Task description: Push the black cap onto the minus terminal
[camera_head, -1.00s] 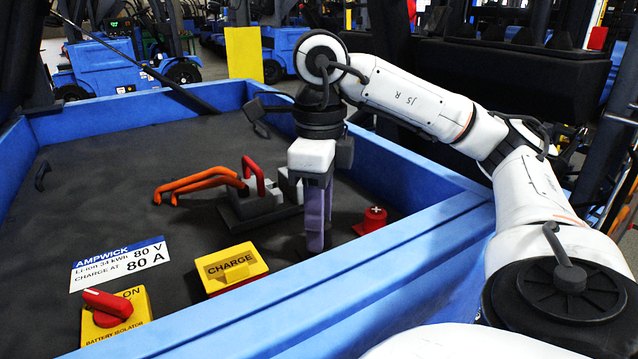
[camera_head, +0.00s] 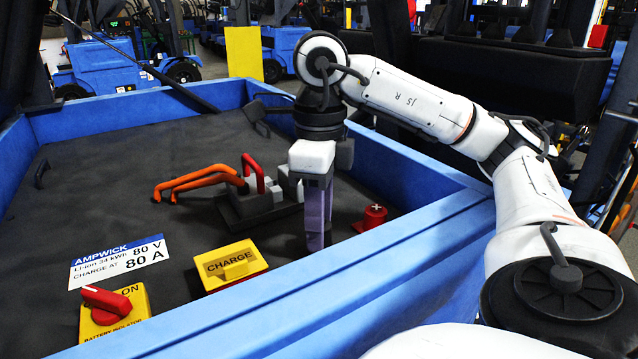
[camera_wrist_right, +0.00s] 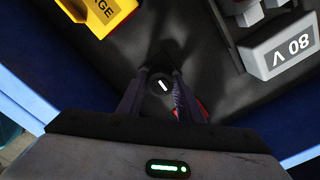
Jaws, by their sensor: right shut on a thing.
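My right gripper (camera_head: 316,240) points straight down with its purple-grey fingers low over the dark deck, between the yellow CHARGE block and the red plus cap. In the right wrist view its fingers (camera_wrist_right: 161,82) are closed around the black cap (camera_wrist_right: 162,87), a dark round piece with a white minus mark on top. The minus terminal is hidden beneath the cap and fingers, so I cannot tell how far the cap sits on it. The red cap with a plus mark (camera_head: 374,216) stands to the right of the gripper. My left gripper is not in view.
The yellow CHARGE block (camera_head: 231,266) and battery isolator with red knob (camera_head: 112,305) are at the front left. A grey connector (camera_head: 256,202) with orange cables (camera_head: 195,183) lies behind. A raised blue wall (camera_head: 400,250) borders the deck; its left part is clear.

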